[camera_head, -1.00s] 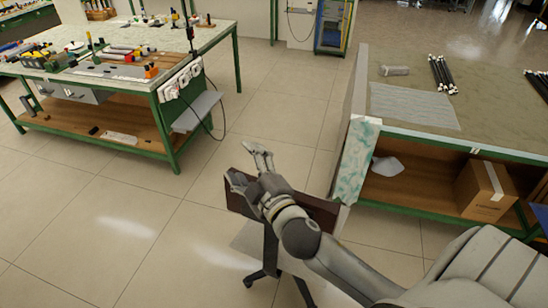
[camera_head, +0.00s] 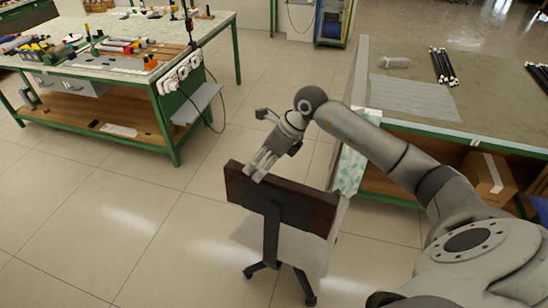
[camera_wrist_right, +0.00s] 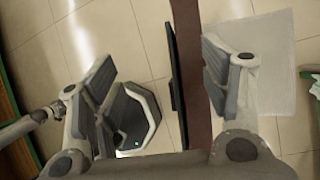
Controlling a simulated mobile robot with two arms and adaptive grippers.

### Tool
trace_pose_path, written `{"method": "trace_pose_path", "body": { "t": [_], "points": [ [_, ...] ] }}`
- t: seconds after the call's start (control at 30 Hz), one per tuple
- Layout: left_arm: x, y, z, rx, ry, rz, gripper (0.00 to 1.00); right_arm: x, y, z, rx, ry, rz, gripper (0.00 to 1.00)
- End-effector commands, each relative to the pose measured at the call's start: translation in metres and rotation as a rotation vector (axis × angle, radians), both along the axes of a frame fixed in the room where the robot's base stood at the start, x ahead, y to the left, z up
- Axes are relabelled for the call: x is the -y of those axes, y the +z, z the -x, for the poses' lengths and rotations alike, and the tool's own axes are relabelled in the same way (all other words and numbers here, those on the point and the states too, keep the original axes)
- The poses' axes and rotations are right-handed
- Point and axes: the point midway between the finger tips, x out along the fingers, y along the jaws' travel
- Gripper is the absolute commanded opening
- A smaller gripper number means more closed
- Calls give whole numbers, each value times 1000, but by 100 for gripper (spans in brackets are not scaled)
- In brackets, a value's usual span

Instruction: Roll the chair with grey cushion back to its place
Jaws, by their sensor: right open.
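The chair has a dark brown backrest (camera_head: 318,212), a grey cushion (camera_head: 308,248) and a dark wheeled base (camera_head: 290,277). It stands upright on the floor with its backrest towards me. My right gripper (camera_head: 255,172) is at the top edge of the backrest, near its left end, pointing down. In the right wrist view the gripper (camera_wrist_right: 158,65) is open, with the brown backrest (camera_wrist_right: 191,60) between its fingers, closer to the right finger. The grey cushion (camera_wrist_right: 262,65) shows beyond that finger. I cannot tell whether a finger touches the backrest. My left gripper is not in view.
A workbench (camera_head: 480,140) with black rods and a grey sheet stands right of the chair, with a cardboard box (camera_head: 488,178) on its lower shelf. Another bench (camera_head: 120,65) with tools stands at the left. Tiled floor (camera_head: 130,215) left of the chair is clear.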

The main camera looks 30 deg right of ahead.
Motion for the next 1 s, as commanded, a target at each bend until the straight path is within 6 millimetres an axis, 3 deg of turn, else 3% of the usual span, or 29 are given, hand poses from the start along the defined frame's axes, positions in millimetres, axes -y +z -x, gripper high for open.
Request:
{"method": "trace_pose_path", "body": {
  "t": [0.1,0.2,0.37,0.7,1.0],
  "points": [
    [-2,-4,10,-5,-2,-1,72,29,0,2,-35,-16,95,70],
    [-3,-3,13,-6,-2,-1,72,35,-5,3,-51,-21,122,70],
    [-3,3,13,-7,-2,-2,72,29,-22,-2,-55,-20,121,70],
    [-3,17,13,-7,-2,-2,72,12,-78,-18,-53,-19,119,70],
    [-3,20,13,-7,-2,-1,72,7,-100,-26,-49,-20,120,70]
  ]
}}
